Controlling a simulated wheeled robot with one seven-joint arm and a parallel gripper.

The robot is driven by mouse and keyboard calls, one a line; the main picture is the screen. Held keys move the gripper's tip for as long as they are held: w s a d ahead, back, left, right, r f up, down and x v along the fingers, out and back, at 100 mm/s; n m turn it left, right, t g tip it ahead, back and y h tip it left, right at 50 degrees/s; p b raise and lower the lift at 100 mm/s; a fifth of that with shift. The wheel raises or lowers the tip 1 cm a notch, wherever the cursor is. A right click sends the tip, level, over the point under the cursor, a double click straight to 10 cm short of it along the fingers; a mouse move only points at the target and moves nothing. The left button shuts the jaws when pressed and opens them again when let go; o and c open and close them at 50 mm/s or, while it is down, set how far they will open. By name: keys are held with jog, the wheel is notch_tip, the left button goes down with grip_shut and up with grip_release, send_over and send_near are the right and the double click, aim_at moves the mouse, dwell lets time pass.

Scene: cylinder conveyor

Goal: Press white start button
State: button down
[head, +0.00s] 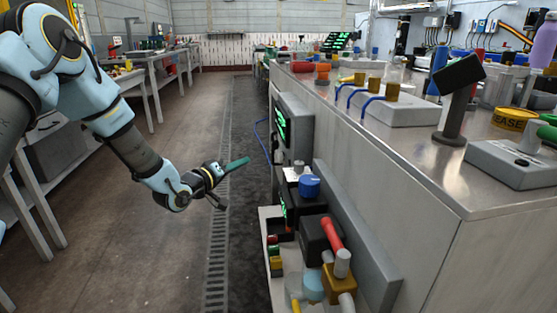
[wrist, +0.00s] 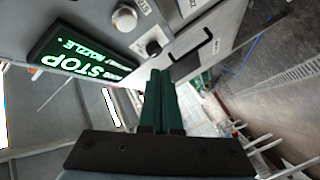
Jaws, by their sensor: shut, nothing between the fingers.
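A round white button (wrist: 124,18) sticks out of a grey panel at the top of the wrist view. A black knob (wrist: 153,48) is below and right of it. A partly cut-off label beginning "STA" is beside the button. My gripper (wrist: 160,72) has green fingers pressed together with nothing between them. Its tips appear just below the black knob, apart from the white button; whether they touch the panel is unclear. In the head view my gripper (head: 248,159) is left of the grey control box (head: 297,128), pointing toward it. The white button cannot be made out clearly there.
A green-lit display (wrist: 85,62) reading "STOP" is left of the button. A blue knob (head: 309,186), a red handle (head: 331,232) and other fittings project below the control box. A metal counter (head: 440,170) stands at right. The floor (head: 190,230) under my arm is clear.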

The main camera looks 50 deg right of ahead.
jog(key=s+d, duration=0.4)
jog(key=d, duration=0.1)
jog(key=shift+s+d+b, duration=0.2)
jog(key=shift+d+b, duration=0.05)
jog(key=shift+b, duration=0.15)
jog(key=shift+s+d, duration=0.1)
dwell(1.8)
jog(key=shift+s+d, duration=0.2)
jog(key=shift+s+d, duration=0.3)
jog(key=shift+d, duration=0.1)
dwell(1.0)
jog(key=shift+w+a, duration=0.1)
jog(key=shift+a, duration=0.05)
jog(key=shift+w+a, duration=0.45)
jog(key=shift+a, duration=0.1)
jog(key=w+a, duration=0.1)
jog(key=a, duration=0.1)
jog(key=w+a, duration=0.2)
jog(key=shift+w, duration=0.1)
dwell(0.4)
